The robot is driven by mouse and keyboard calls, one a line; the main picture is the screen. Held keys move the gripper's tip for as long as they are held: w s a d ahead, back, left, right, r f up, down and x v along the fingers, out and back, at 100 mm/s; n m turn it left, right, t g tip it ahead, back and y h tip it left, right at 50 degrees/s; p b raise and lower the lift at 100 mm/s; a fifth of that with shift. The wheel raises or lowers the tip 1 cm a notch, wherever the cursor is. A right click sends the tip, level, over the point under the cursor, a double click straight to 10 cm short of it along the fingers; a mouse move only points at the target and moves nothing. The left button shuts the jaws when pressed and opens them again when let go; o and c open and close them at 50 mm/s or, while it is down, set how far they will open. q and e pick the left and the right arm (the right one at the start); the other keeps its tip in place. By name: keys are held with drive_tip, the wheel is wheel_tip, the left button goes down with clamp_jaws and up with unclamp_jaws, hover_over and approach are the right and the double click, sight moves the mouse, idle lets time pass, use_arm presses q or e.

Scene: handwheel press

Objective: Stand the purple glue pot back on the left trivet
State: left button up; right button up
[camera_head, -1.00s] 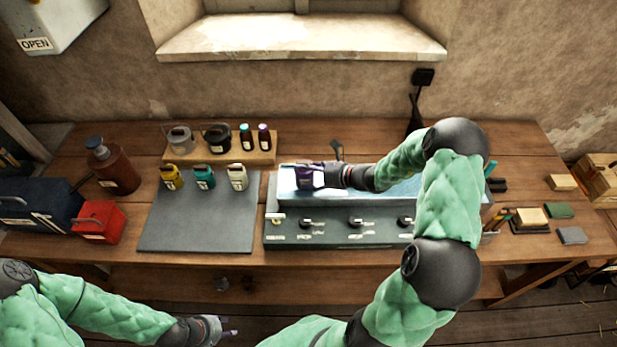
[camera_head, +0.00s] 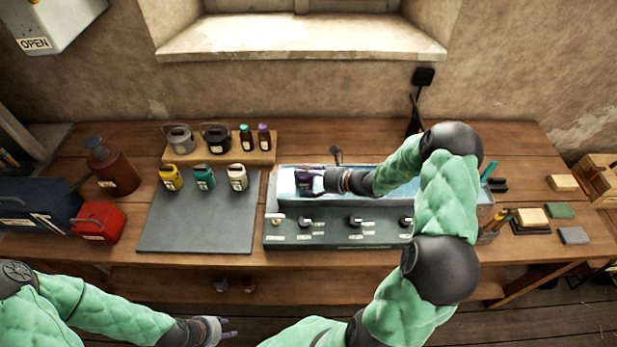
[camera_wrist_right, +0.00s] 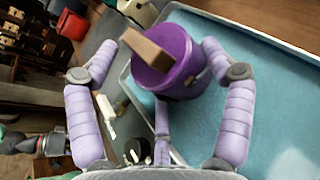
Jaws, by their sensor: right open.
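The purple glue pot (camera_head: 306,184) is at the left end of the blue water-filled bath (camera_head: 284,181). In the right wrist view the pot (camera_wrist_right: 168,62) shows a purple lid with a brown block-like handle. My right gripper (camera_wrist_right: 172,75) is open, with its lilac fingers spread around the pot. In the head view my right gripper (camera_head: 325,182) is at the pot's right side. The left trivet cannot be made out; what lies under the pot is hidden. My left gripper (camera_head: 229,328) is empty in front of the bench, its fingers apart.
A grey mat (camera_head: 195,228) left of the bath carries yellow, teal and cream pots along its back. Knobs line the bath's front panel (camera_head: 340,238). The mat's front is clear.

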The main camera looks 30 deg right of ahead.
drive_tip(key=p+v, duration=0.1)
drive_tip(key=v, duration=1.1)
